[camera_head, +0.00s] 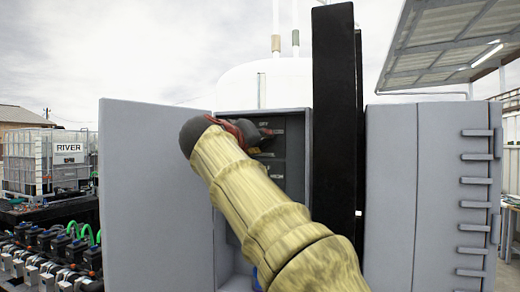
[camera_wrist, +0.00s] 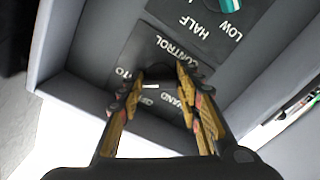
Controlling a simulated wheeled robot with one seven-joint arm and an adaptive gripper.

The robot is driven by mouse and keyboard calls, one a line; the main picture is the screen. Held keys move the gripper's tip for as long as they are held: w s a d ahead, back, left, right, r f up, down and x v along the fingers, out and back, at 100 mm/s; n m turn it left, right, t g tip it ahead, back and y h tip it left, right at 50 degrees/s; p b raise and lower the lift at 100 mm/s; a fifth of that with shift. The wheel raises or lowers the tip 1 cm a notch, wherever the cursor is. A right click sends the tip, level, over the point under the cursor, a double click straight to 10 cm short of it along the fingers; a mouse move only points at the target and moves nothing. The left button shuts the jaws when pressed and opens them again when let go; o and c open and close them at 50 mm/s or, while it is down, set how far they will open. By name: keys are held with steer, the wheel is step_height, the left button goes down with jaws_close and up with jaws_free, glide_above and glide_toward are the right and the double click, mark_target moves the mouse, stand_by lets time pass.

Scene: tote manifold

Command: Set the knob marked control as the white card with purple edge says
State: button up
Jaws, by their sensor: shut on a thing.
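The control panel section marked CONTROL (camera_wrist: 172,48) shows in the wrist view, upside down, with OFF, HAND and a partly covered label ending in TO around the knob. The dark control knob (camera_wrist: 156,74) is between the fingertips of my gripper (camera_wrist: 158,86), mostly hidden by them. My gripper is shut on it. A short white mark shows between the fingers, near the OFF label. In the head view my gripper (camera_head: 258,133) reaches into the open grey cabinet, and my arm hides most of the panel. I cannot make out a white card with purple edge in either view.
Another panel marked HALF and LOW, with a teal knob (camera_wrist: 232,4), sits beside the control section. The cabinet's open door (camera_head: 155,190) stands at left, and its side walls are close around my gripper. A black post (camera_head: 335,120) stands right of the opening.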

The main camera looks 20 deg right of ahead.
steer(key=shift+f+m+b, duration=0.15)
steer(key=shift+m+b, duration=0.15)
steer(key=shift+m, duration=0.3)
steer(key=o, duration=1.2)
steer(key=shift+c, duration=0.2)
steer(key=v, duration=1.2)
